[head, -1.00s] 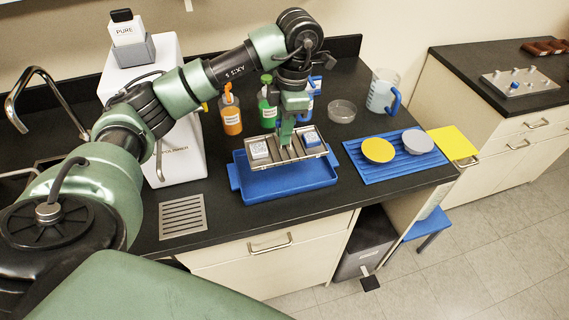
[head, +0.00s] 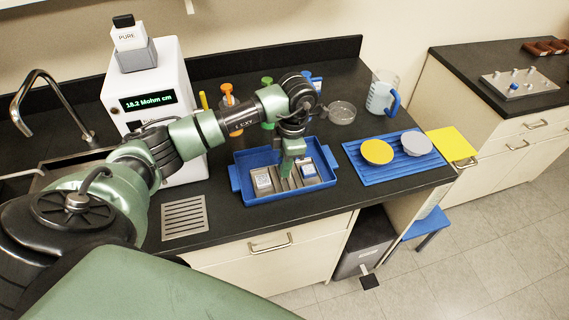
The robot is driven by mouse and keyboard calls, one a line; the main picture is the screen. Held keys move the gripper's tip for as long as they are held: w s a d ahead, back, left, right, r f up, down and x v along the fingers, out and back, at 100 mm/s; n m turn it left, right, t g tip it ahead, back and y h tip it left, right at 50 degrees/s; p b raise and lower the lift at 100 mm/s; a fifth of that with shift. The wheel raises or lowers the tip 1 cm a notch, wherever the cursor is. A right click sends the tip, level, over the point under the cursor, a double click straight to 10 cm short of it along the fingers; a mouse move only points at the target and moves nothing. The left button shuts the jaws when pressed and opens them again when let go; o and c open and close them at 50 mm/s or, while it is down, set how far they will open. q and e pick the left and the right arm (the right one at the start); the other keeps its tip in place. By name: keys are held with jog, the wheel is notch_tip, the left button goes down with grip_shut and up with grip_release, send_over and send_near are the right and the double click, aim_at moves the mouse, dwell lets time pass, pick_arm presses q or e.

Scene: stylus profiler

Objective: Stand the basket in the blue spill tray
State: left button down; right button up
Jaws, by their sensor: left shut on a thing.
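The blue spill tray (head: 238,178) lies on the black counter in the middle of the head view. The grey metal basket (head: 320,183) is inside the tray's outline, low and looking level. It carries a white-labelled block at its left and a blue and white one at its right. My left gripper (head: 286,172) reaches down over the basket's middle and is shut on it; its fingertips are partly hidden. I cannot tell whether the basket's underside touches the tray floor. My right gripper is not in view.
A blue ribbed mat (head: 400,172) with a yellow disc and a grey disc lies right of the tray. Bottles, a glass dish (head: 342,112) and a jug (head: 381,95) stand behind. A white water purifier (head: 155,85) and a metal grille (head: 183,217) are at left.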

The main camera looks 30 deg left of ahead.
pick_arm(q)
jog(key=c, duration=1.4)
grip_release()
jog(key=shift+f, duration=0.1)
